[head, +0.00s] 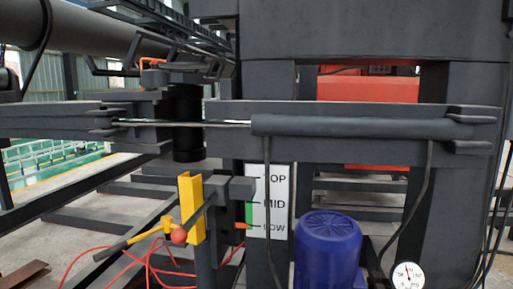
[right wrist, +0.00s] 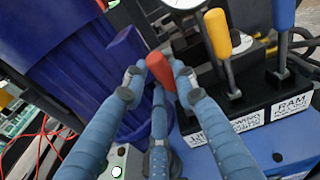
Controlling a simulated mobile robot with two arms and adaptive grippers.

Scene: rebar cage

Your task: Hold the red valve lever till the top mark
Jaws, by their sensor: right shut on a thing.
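In the right wrist view the red valve lever (right wrist: 159,68) stands between the blue fingers of my right gripper (right wrist: 160,80), which is shut on its knob. The lower part of the lever is hidden behind the fingers. In the head view a white scale plate (head: 280,190) reads TOP, MID and LOW from top to bottom. A small orange pointer (head: 240,226) sits at about the LOW mark, with a green band just above it. Neither gripper shows in the head view, and my left gripper is in no view.
A yellow lever (right wrist: 219,38) and a blue lever (right wrist: 284,22) stand right of the red one on a black block labelled RAM. A blue motor (head: 328,250) and a dial gauge (head: 407,275) stand low in the head view. Red cables (head: 125,262) lie left.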

